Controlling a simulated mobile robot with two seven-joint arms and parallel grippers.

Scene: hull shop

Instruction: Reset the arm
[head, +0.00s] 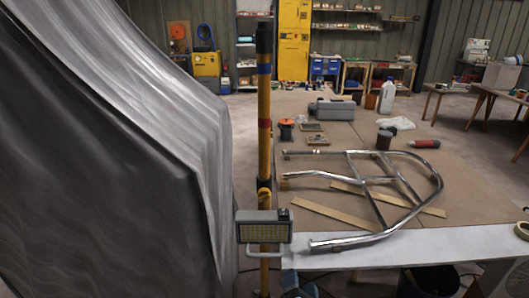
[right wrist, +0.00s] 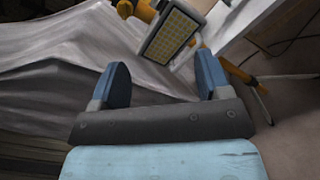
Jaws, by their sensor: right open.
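My right gripper (right wrist: 162,68) is open, its two blue fingers spread apart with nothing between them. In the head view only a small blue part of my right gripper (head: 298,284) shows at the bottom edge, just below the work lamp (head: 264,229). The lamp also shows beyond the fingers in the right wrist view (right wrist: 167,37). My left gripper is not in view.
A grey draped sheet (head: 120,150) fills the left side. The lamp hangs on a yellow pole (head: 264,150). Right of it, a workbench (head: 330,110) carries a bent metal tube frame (head: 365,178), wooden strips, a toolbox (head: 334,109) and cans. A dark bucket (head: 428,281) stands below.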

